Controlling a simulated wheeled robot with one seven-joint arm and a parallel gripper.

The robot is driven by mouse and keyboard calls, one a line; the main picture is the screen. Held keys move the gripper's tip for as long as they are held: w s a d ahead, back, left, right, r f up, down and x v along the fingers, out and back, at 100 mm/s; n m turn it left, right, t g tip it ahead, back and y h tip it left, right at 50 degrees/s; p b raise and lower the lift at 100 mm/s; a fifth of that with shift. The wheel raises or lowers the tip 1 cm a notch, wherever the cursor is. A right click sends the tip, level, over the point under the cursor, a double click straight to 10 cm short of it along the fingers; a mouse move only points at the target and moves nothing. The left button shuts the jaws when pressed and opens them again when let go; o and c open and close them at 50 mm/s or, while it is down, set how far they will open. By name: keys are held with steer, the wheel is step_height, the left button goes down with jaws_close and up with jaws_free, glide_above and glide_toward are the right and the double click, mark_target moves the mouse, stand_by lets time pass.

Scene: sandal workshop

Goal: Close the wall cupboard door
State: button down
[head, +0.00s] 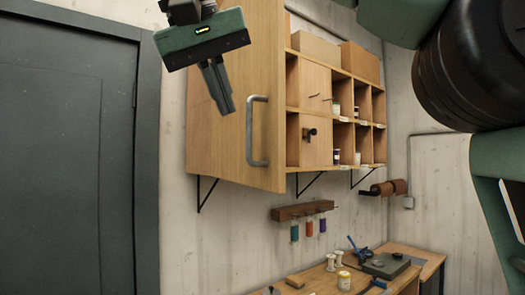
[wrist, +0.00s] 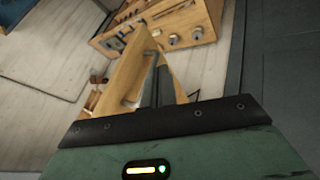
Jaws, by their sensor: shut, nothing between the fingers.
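The wall cupboard (head: 292,125) hangs on the wall in the head view. Its light wood door (head: 228,140) stands open, swung out from the left, its outer face toward me. The grey bar handle (head: 257,131) is near the door's free edge. My gripper (head: 226,108) is at the top left with its fingers together, pointing down, in front of the door's outer face and left of the handle. In the wrist view the fingers (wrist: 157,70) overlap the wooden door panel (wrist: 128,72). I cannot tell whether they touch it.
Open cubbyholes (head: 350,110) hold small jars. Boxes (head: 318,47) sit on top. A rack with coloured spools (head: 305,212) hangs below. A workbench (head: 330,280) with tools stands underneath. A dark door (head: 70,150) is at left. My arm fills the upper right.

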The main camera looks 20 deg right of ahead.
steer(key=b, duration=0.2)
glide_toward(271, 170)
step_height(271, 170, down, 4)
steer(key=w+a, duration=0.2)
steer(key=shift+w+d+p, duration=0.1)
steer(key=shift+d+p, duration=0.45)
steer(key=shift+d, duration=1.45)
steer(key=shift+d, duration=0.1)
